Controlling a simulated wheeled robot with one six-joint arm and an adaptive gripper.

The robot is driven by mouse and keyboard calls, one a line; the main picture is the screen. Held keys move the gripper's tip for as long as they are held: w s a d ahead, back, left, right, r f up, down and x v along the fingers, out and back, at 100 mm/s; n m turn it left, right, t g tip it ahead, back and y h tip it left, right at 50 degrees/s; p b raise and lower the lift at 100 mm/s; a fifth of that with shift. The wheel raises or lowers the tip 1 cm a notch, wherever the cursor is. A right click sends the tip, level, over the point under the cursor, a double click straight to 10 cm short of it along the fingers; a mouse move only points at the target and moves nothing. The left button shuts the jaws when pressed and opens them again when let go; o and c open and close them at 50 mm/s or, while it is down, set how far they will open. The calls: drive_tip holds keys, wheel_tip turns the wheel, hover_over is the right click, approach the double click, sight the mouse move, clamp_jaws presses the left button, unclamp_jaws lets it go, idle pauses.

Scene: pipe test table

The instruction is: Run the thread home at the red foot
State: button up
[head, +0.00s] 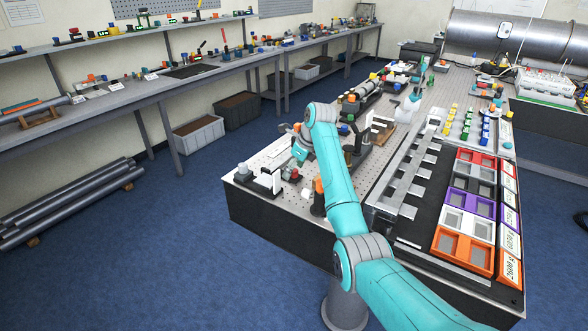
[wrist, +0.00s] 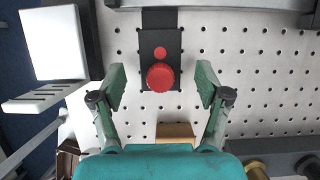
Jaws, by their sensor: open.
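In the wrist view a round red knob (wrist: 160,77) with a smaller red disc (wrist: 159,52) beside it sits on a black plate (wrist: 146,40). This is the only red fitting near my gripper. No thread shows clearly. My gripper (wrist: 160,68) is open, with one green finger on each side of the red knob and clear gaps to both. I cannot tell its height above the knob.
In the wrist view a white panel (wrist: 54,43) and a white slotted bracket (wrist: 45,97) stand at left, and a tan block (wrist: 176,131) lies below the knob. Brass round parts (wrist: 257,171) are at lower right. In the head view coloured trays (head: 465,222) line the table's right side.

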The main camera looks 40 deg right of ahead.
drive_tip(key=shift+n, duration=0.6)
drive_tip(key=shift+y, duration=0.3)
drive_tip(key=n+g+y, duration=0.1)
drive_tip(key=n, duration=0.2)
drive_tip(key=shift+d+r, duration=0.1)
drive_tip(key=shift+n+g+y, duration=0.4)
drive_tip(key=shift+n, duration=1.2)
clamp_jaws()
drive_tip(key=c, duration=1.2)
unclamp_jaws()
clamp_jaws()
drive_tip(key=m, duration=0.2)
drive_tip(key=m+t+h, duration=0.1)
drive_tip(key=m, duration=0.2)
drive_tip(key=shift+t+h, duration=0.3)
